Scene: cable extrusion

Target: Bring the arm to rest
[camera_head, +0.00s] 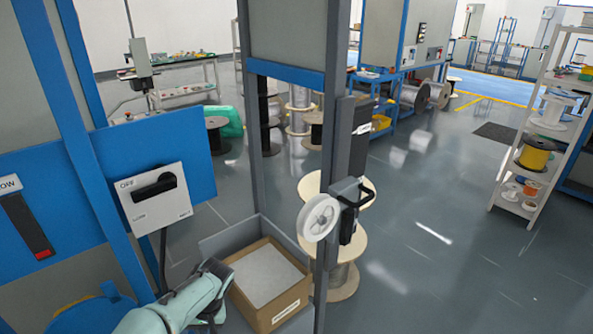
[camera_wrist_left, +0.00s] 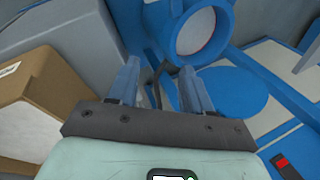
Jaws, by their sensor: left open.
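My left arm (camera_head: 180,305) comes in at the bottom left of the head view, teal with dark joints. It is beside the blue and grey machine and left of the cardboard box. In the left wrist view my left gripper (camera_wrist_left: 160,88) is open, its two fingers apart with nothing held between them. The fingers point toward a blue machine part with a round opening (camera_wrist_left: 200,32). In the head view the fingers cannot be made out. My right arm and gripper are not in view.
The cardboard box (camera_head: 287,309) stands beside my left arm; it also shows in the left wrist view (camera_wrist_left: 62,82). A grey post (camera_head: 331,150) with a white reel (camera_head: 319,217) rises close by. A switch panel (camera_head: 153,197) is on the left. Floor (camera_head: 450,270) at right is clear.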

